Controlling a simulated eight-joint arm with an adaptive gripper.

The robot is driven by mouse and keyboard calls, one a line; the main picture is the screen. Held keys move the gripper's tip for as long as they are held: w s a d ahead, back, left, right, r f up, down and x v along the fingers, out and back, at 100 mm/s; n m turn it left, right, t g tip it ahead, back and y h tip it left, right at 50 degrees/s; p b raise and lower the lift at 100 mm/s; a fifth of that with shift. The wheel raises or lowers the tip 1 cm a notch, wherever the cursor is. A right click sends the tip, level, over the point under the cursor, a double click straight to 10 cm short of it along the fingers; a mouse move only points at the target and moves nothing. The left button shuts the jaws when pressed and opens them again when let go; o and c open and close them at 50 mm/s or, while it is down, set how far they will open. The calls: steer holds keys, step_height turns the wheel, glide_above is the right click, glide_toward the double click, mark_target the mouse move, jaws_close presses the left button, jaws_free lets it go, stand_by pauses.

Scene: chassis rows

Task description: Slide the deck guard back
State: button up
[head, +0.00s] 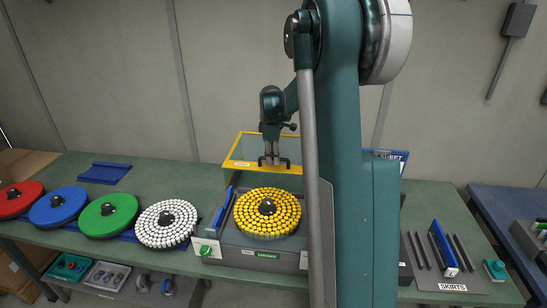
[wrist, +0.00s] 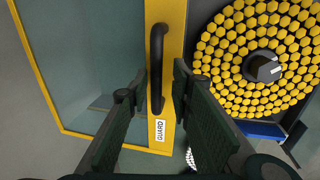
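The deck guard is a clear panel in a yellow frame (head: 236,148) behind the yellow-studded disc in the head view. In the wrist view its yellow bar (wrist: 172,20) carries a black handle (wrist: 156,50) and a "GUARD" label. My gripper (head: 272,160) is over the front bar of the guard. In the wrist view my gripper (wrist: 157,88) has its fingers apart, one on each side of the handle. Gaps show between the fingers and the handle. The lower part of the handle lies between the fingertips.
The yellow-studded disc (head: 267,213) sits on a grey machine base (head: 230,245) in front of the guard. Red, blue, green and white discs (head: 167,224) line the bench to the left. A "SKIRTS" tray (head: 478,286) with dark bars is at the right. A wall stands behind.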

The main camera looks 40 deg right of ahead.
steer(key=shift+r, duration=0.1)
stand_by(0.3)
step_height(320, 180, up, 12)
steer(key=s+a, duration=0.1)
steer(key=shift+s+a+f, duration=0.2)
steer(key=shift+s+a, duration=0.1)
steer(key=shift+a, duration=0.05)
stand_by(0.5)
